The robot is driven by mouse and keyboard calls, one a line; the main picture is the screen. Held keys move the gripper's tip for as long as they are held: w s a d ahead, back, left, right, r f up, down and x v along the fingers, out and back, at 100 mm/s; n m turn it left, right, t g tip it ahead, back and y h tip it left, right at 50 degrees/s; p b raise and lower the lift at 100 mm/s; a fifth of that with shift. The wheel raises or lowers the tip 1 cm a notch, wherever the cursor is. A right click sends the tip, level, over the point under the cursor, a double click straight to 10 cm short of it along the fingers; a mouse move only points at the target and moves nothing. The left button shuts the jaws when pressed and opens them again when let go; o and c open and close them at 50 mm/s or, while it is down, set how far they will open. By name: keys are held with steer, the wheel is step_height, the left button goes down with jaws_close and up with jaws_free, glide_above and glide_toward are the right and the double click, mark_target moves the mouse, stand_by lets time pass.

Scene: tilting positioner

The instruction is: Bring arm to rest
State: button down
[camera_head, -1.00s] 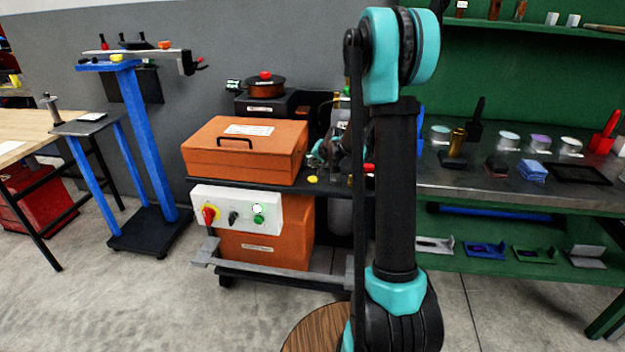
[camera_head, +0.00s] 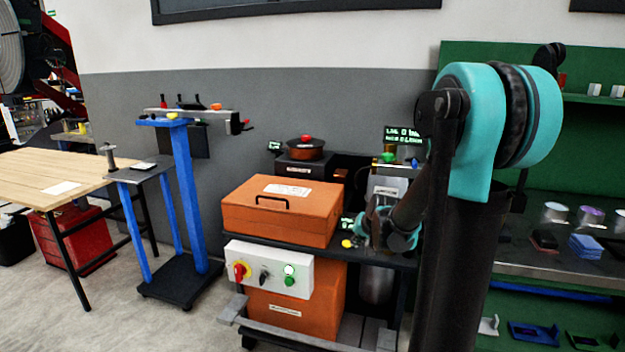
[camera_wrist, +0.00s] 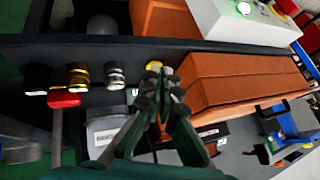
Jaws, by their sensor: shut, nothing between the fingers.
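My arm fills the right side of the head view, its teal elbow (camera_head: 480,110) high and its dark links below. The forearm end hangs over the dark cart top beside the orange case (camera_head: 282,210), and the gripper itself is hard to make out there. In the wrist view my gripper (camera_wrist: 158,80) is shut, its dark fingers together with nothing between them. The orange case (camera_wrist: 240,75) lies just right of the fingertips. A yellow button (camera_wrist: 152,54) shows just beyond the fingertips; I cannot tell the distance to it.
A control box (camera_head: 268,268) with a red knob is on the cart front. A blue stand (camera_head: 187,195) and a wooden table (camera_head: 50,175) are at left. A green shelf (camera_head: 560,270) is at right, partly behind my arm. In the wrist view, several round metallic parts (camera_wrist: 78,75) lie left of the fingers.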

steer(key=s+d+f+n+g+h, duration=0.1)
steer(key=s+f, duration=0.2)
steer(key=s, duration=1.1)
steer(key=s+d+f+n+g+h, duration=0.1)
steer(key=s+d+f+n+g, duration=0.1)
steer(key=s, duration=1.1)
steer(key=shift+s+d+f, duration=0.15)
steer(key=shift+s+f, duration=0.2)
steer(key=shift+f, duration=0.05)
